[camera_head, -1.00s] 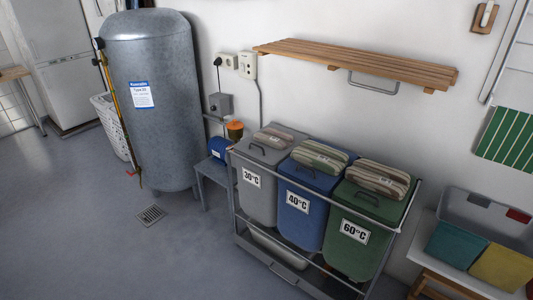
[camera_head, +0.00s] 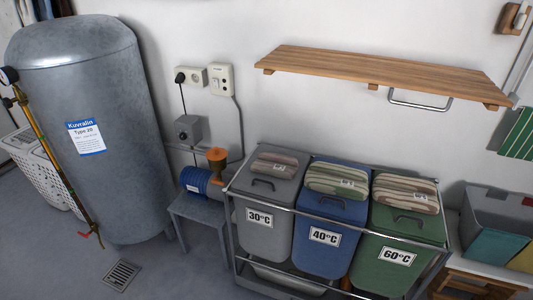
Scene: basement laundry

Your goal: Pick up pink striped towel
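Three folded striped towels lie on the lids of the laundry bins. A pinkish-brown striped towel (camera_head: 275,163) lies flat on the grey 30°C bin (camera_head: 264,217). A green and cream striped towel (camera_head: 336,181) lies on the blue 40°C bin (camera_head: 325,247). A beige and brownish striped towel (camera_head: 406,191) lies on the green 60°C bin (camera_head: 397,262). The towel on the grey bin looks the pinkest, though the colours are muted. Neither of my grippers is in view.
A metal rail frame (camera_head: 297,210) surrounds the bins. A wooden shelf (camera_head: 384,75) juts from the wall above them. A small grey stool (camera_head: 199,207) with a blue pump (camera_head: 196,180) and a large grey tank (camera_head: 95,150) stand left. A grey crate (camera_head: 492,212) stands right.

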